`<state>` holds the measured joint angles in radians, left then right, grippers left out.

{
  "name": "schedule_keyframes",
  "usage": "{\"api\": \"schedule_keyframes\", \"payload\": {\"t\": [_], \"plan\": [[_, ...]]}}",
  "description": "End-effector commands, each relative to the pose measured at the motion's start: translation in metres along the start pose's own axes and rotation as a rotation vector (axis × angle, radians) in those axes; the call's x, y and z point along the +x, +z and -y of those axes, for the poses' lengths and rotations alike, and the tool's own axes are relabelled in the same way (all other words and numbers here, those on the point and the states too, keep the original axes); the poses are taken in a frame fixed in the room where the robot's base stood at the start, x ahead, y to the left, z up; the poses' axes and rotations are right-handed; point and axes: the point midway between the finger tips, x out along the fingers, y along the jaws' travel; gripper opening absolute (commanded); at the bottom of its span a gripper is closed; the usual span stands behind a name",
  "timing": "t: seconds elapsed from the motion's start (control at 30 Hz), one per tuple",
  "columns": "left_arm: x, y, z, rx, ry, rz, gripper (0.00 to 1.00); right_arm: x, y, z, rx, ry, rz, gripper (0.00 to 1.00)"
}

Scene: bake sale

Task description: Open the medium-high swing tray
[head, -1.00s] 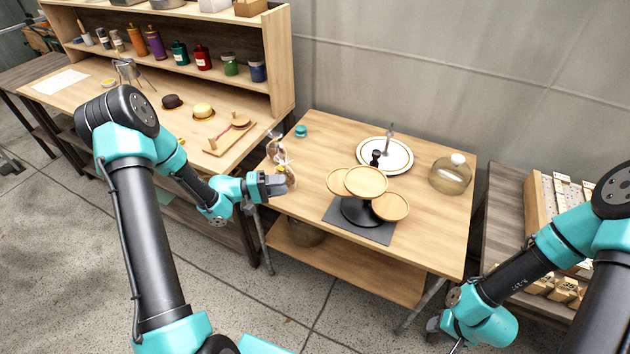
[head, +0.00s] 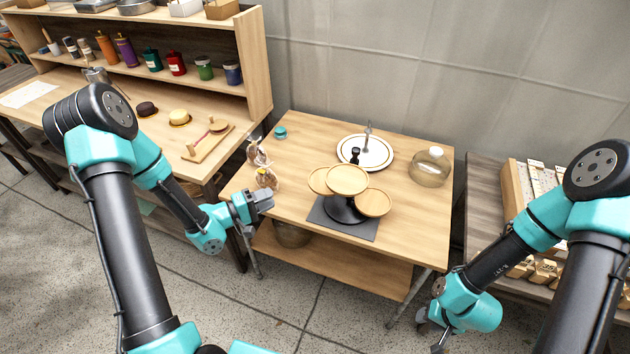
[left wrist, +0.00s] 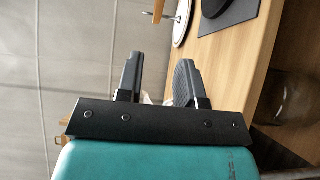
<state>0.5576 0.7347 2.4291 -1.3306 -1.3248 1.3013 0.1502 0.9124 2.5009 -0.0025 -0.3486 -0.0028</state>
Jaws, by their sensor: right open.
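The swing tray stand has three round wooden trays on a black base. The middle tray (head: 347,178) looks highest and overlaps the left tray (head: 318,181). The right tray (head: 374,203) swings out toward the front right. Which tray is medium-high is hard to tell. My left gripper (head: 268,199) is over the table's left edge, left of the stand and apart from it. Its fingers look apart and empty in the left wrist view (left wrist: 158,65), where no wooden tray is clearly visible. My right gripper (head: 430,328) is open, low beyond the table's front right.
The stand is on a dark mat (head: 323,220) on the wooden table (head: 410,235). Wrapped items (head: 257,155) stand close behind my left gripper. A white plate (head: 378,160) and glass jar (head: 428,172) are behind the stand. The table's front right is clear.

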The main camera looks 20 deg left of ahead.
Motion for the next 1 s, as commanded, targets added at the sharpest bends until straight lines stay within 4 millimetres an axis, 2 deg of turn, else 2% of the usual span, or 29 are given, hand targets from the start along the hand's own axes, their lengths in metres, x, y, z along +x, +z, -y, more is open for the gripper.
{"api": "schedule_keyframes", "payload": {"t": [1.0], "plan": [[0.151,0.001,0.000,-0.001,0.000,0.003,0.34,0.000,0.000,0.000,0.000,0.000,0.000,0.43]]}}
